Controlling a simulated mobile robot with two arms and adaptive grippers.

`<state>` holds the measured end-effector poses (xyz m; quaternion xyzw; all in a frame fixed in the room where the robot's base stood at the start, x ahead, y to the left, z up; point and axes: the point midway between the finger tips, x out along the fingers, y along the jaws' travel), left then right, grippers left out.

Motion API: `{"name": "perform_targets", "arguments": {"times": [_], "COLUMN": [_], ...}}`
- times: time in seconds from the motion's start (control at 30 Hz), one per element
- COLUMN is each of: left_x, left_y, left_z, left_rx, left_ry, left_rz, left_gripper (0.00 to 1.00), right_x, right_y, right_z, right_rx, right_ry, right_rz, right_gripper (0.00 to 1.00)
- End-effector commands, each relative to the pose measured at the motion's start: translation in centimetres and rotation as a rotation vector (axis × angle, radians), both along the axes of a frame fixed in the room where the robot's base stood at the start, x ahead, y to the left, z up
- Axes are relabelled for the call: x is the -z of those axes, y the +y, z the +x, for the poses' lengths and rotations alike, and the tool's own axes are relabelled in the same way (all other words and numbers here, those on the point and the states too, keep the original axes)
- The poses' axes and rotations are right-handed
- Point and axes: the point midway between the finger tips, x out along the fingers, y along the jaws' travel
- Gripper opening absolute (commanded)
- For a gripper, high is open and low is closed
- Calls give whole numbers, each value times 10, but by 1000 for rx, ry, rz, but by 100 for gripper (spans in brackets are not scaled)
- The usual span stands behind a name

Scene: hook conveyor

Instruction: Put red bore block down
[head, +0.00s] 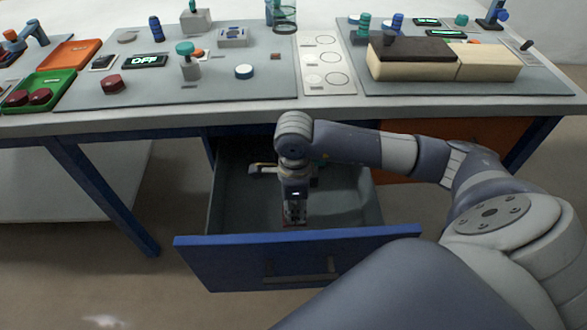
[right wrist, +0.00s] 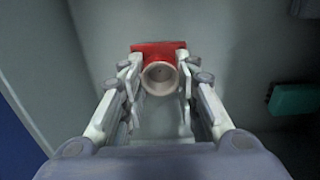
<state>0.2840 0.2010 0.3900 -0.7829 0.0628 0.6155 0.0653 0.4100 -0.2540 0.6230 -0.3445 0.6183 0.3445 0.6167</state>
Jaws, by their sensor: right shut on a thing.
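My right gripper (head: 294,214) reaches down into the open blue drawer (head: 300,248) below the table. In the right wrist view its fingers (right wrist: 159,78) are shut on the red bore block (right wrist: 158,47), which has a pale round ring facing the camera. In the head view only a sliver of red shows at the fingertips, just behind the drawer front. Whether the block touches the drawer floor cannot be told. My left gripper is not in view.
A teal object (right wrist: 293,98) shows at the right of the wrist view. The tabletop (head: 230,118) above holds trays, knobs and blocks.

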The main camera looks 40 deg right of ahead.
Motion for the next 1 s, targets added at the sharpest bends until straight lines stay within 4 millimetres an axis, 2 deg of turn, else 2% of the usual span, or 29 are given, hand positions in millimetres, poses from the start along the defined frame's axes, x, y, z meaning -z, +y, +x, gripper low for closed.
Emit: {"name": "perform_targets", "arguments": {"times": [0.17, 0.4, 0.9, 0.93, 1.0], "left_x": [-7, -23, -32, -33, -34], "left_y": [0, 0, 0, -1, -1], "left_z": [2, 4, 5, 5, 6], "left_rx": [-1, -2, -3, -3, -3], "left_ry": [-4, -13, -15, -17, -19], "left_rz": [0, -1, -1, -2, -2], "left_gripper": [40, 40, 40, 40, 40], "right_x": [14, 45, 48, 48, 48], "right_y": [1, 1, 1, 1, 1], "right_z": [0, 0, 1, 0, 0], "right_rx": [-2, -2, -4, -4, -4], "right_ry": [-1, -1, -3, -2, -2], "right_rz": [2, 2, 2, 1, 1], "right_gripper": [0, 0, 0, 33, 49]}}
